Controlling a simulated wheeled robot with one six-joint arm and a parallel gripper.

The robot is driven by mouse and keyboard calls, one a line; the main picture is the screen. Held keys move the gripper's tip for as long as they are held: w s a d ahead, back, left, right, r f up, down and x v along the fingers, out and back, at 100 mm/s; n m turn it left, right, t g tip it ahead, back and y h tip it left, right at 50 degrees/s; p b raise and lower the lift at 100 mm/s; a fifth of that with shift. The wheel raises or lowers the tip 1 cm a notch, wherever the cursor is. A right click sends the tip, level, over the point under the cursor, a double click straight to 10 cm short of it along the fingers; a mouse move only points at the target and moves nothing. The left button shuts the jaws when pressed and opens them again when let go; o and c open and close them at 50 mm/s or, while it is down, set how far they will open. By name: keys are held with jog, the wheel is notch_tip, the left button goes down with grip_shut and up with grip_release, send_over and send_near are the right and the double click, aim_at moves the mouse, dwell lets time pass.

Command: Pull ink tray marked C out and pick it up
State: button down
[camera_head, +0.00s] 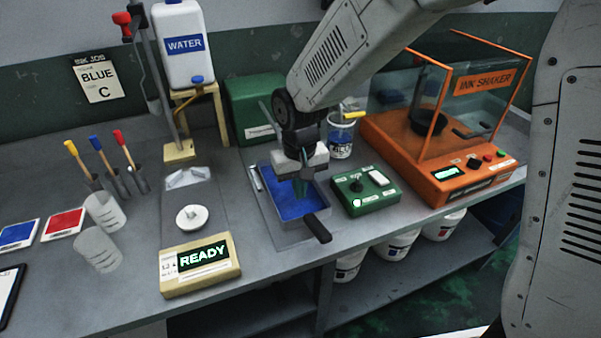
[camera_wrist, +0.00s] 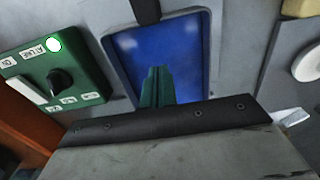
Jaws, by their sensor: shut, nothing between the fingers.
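A shallow grey tray (camera_head: 326,194) with a blue inside sits on the workbench below my gripper in the head view. Its black handle (camera_head: 318,229) points toward the bench's front edge. I see no letter C on it. In the wrist view the tray (camera_wrist: 208,62) fills the middle and its handle (camera_wrist: 146,10) is at the top edge. My gripper (camera_head: 298,196) points down over the blue inside, with its green fingers (camera_wrist: 156,72) together and empty. I cannot tell whether the fingertips touch the tray. The tray's far side is partly hidden by my wrist.
A green control box (camera_head: 362,192) stands close to the tray's right, with the orange ink shaker (camera_head: 440,160) beyond. A READY display box (camera_head: 201,265) and a white round piece (camera_head: 191,218) lie to the left. A wall sign (camera_head: 96,80) reads BLUE, C.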

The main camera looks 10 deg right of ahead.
aim_at(307, 208)
notch_tip(307, 208, down, 2)
jog(key=shift+f, duration=0.15)
jog(key=shift+s+d+f, duration=0.1)
jog(key=shift+s+d, duration=0.1)
jog(key=shift+s, duration=0.4)
jog(key=shift+s+d, duration=0.2)
jog(key=shift+s, duration=0.7)
jog(key=shift+s+d, duration=0.2)
jog(key=shift+s, duration=0.25)
